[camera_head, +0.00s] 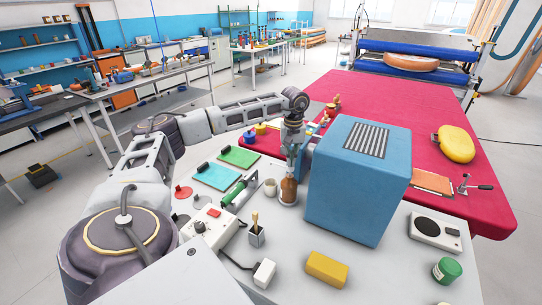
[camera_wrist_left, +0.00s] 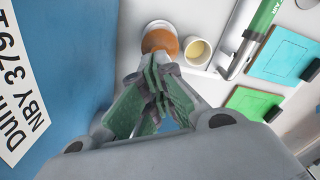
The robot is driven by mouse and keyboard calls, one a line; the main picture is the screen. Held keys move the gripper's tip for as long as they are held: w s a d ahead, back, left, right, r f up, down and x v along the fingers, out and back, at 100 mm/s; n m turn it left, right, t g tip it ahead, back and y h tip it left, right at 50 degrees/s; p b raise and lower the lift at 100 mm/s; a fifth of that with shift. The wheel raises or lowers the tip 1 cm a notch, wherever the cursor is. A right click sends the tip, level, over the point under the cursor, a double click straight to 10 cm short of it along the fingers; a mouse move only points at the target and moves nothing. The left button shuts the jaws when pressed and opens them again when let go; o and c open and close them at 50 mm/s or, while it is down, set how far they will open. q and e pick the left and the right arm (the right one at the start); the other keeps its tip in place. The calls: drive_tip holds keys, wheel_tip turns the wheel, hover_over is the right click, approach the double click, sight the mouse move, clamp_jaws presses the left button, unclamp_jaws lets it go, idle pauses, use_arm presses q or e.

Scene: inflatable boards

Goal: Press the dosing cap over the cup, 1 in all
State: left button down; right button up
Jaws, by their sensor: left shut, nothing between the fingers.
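A brown dosing bottle (camera_head: 288,191) stands upright on the pale table just left of the big blue box. In the left wrist view its orange-brown body (camera_wrist_left: 160,40) shows beyond my fingertips; its cap is largely hidden by my fingers. A small pale cup (camera_head: 270,187) stands close to the left of the bottle; in the left wrist view the cup (camera_wrist_left: 197,52) shows a yellowish inside. My left gripper (camera_head: 290,166) points down directly over the bottle top, shut and empty. I cannot tell whether its tips touch the cap. My right gripper is not in view.
The large blue box (camera_head: 350,190) stands close to the right of my left gripper. A green-handled tool (camera_head: 238,192), a brush holder (camera_head: 256,232), a yellow block (camera_head: 327,268) and a green jar (camera_head: 447,270) lie around. The table front between them is partly clear.

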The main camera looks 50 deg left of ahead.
use_arm(q)
drive_tip(key=shift+f+b, duration=0.45)
drive_tip(key=shift+f, duration=0.5)
drive_tip(key=shift+f+b, duration=0.35)
drive_tip(key=shift+f, duration=0.35)
drive_tip(key=shift+s+r, duration=0.1)
drive_tip(key=shift+r, duration=0.1)
drive_tip(key=shift+r+p, duration=0.2)
drive_tip(key=shift+p, duration=0.15)
drive_tip(key=shift+r+p, duration=0.95)
drive_tip(key=shift+r, duration=0.4)
drive_tip(key=shift+r, duration=0.1)
drive_tip(key=shift+r+p, duration=2.1)
drive_tip(key=shift+r, duration=0.85)
